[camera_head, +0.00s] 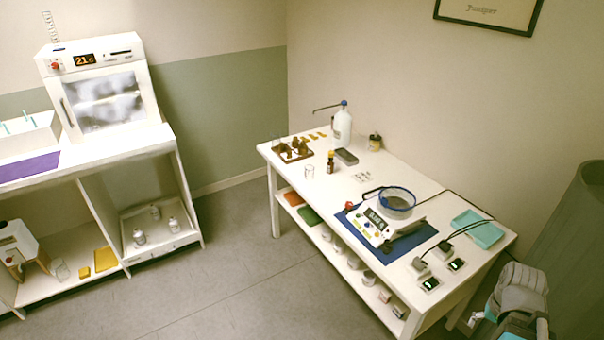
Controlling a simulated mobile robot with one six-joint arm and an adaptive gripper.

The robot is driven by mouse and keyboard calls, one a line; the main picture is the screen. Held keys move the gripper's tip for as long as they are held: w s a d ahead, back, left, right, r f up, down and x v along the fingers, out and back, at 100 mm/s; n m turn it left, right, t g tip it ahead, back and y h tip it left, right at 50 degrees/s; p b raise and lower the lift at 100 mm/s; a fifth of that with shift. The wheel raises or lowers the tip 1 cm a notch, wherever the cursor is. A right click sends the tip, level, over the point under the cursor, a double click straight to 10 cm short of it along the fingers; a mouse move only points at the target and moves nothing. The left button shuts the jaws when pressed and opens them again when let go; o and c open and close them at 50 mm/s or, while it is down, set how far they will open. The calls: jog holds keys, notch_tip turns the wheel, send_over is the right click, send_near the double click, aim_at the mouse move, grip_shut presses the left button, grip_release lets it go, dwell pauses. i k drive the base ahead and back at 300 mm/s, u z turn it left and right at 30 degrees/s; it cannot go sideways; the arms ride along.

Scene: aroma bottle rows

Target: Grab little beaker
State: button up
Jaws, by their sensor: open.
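A small clear glass beaker (309,171) stands upright on the white table (432,199), left of a small brown bottle (330,162) and in front of a dark rack (294,152). It looks empty, though it is too small to be sure. Another clear glass vessel (60,270) stands on the low shelf of the left bench. Part of my arm shows at the lower right corner, beyond the table's near right end and far from the beaker. My gripper's fingers cannot be seen.
Floor is clear between the bench and table.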

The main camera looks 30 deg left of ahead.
aim_at(309, 173)
jog(key=u, duration=2.9)
jog(key=i, duration=0.9)
jog(key=u, duration=0.1)
